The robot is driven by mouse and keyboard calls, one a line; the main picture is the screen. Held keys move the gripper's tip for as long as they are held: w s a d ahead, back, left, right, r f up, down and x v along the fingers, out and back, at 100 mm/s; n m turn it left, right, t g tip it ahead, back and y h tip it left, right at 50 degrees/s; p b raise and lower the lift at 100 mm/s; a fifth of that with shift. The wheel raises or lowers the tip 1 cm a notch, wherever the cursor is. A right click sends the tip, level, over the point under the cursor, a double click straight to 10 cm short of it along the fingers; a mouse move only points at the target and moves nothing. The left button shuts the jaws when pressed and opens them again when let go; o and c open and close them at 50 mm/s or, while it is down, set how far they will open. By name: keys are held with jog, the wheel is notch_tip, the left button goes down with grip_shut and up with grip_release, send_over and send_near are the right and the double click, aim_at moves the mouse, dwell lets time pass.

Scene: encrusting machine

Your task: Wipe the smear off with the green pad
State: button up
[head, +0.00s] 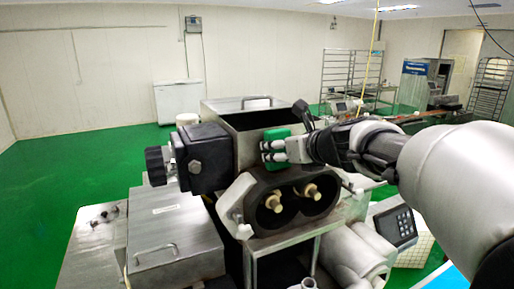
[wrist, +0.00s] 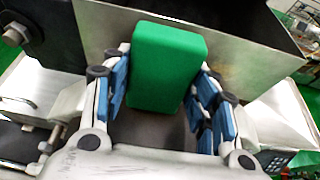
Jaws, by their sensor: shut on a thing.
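The green pad (wrist: 168,60) is a block held between the blue-lined fingers of my gripper (wrist: 163,95) in the wrist view. In the head view my gripper (head: 285,150) is shut on the green pad (head: 275,143) at the front side of the machine's steel hopper (head: 236,147), above the dark twin-opening housing (head: 285,195). The pad is close to the hopper wall; I cannot tell whether it touches. No smear shows in either view; the pad and gripper may hide it.
A black box with knobs (head: 203,155) stands left of the hopper. A steel cover with a handle (head: 175,232) is at the lower left. A keypad panel (head: 396,226) sits at the lower right. Racks (head: 350,75) stand far back. Green floor is open at left.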

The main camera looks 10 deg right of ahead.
jog(key=shift+s+d+r+b, duration=0.15)
jog(key=shift+s+d, duration=0.25)
jog(key=shift+s, duration=0.9)
jog(key=shift+s+d+f+b, duration=0.15)
jog(key=shift+s+d, duration=0.25)
jog(key=shift+s, duration=0.85)
jog(key=s, duration=0.1)
jog(key=s+d, duration=0.1)
jog(key=shift+s, duration=0.4)
jog(key=shift+w+a+b, duration=0.1)
jog(key=shift+w+b, duration=0.05)
jog(key=shift+b, duration=0.15)
jog(key=shift+t, duration=0.6)
jog(key=w+b, duration=0.1)
jog(key=w, duration=0.1)
jog(key=w+a+b, duration=0.1)
jog(key=b, duration=0.1)
jog(key=w+b, duration=0.1)
jog(key=w, duration=0.1)
jog(key=shift+w+a+f+b, duration=0.1)
jog(key=shift+w+a+b, duration=0.2)
jog(key=shift+w+a, duration=0.1)
jog(key=shift+w+a+b, duration=0.2)
jog(key=shift+w+b, duration=0.1)
jog(key=shift+w, duration=0.2)
